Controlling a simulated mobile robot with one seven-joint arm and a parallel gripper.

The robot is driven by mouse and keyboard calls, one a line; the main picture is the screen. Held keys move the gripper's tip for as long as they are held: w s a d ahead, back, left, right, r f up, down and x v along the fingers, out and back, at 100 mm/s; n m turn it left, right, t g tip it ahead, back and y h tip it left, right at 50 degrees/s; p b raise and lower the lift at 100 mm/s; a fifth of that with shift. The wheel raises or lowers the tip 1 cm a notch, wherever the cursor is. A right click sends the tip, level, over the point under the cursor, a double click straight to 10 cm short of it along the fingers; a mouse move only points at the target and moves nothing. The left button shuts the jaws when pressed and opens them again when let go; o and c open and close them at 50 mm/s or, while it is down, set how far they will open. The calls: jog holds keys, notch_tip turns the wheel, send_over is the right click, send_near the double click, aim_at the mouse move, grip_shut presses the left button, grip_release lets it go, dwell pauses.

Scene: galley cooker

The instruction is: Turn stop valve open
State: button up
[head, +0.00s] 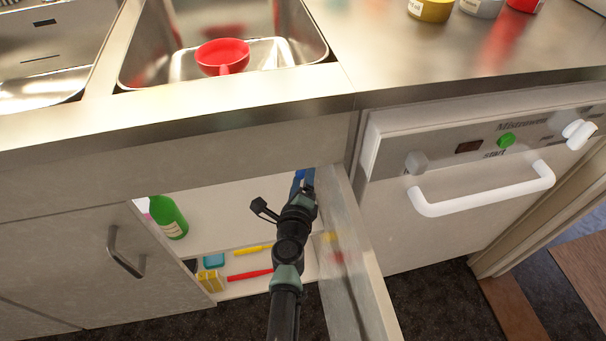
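My arm reaches into the open cupboard (215,206) under the sink. The end of my arm with my gripper (303,186) is at the upper right of the opening, close to the open door. Small blue parts (299,175) show at the arm's end, just below the counter front. I cannot tell whether they belong to the stop valve or to my gripper. No stop valve can be made out clearly. The fingertips are too small and partly hidden, so whether they are open or shut does not show.
The open cupboard door (352,262) stands just right of my arm. Inside the cupboard are a green bottle (169,217), a red tool (249,275), a yellow one (252,249) and a yellow sponge (211,281). A dishwasher (452,190) is at right. A red cup (222,55) is in the sink.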

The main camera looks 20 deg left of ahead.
jog(key=o, duration=1.3)
jog(key=p+v, duration=0.4)
jog(key=v, duration=0.9)
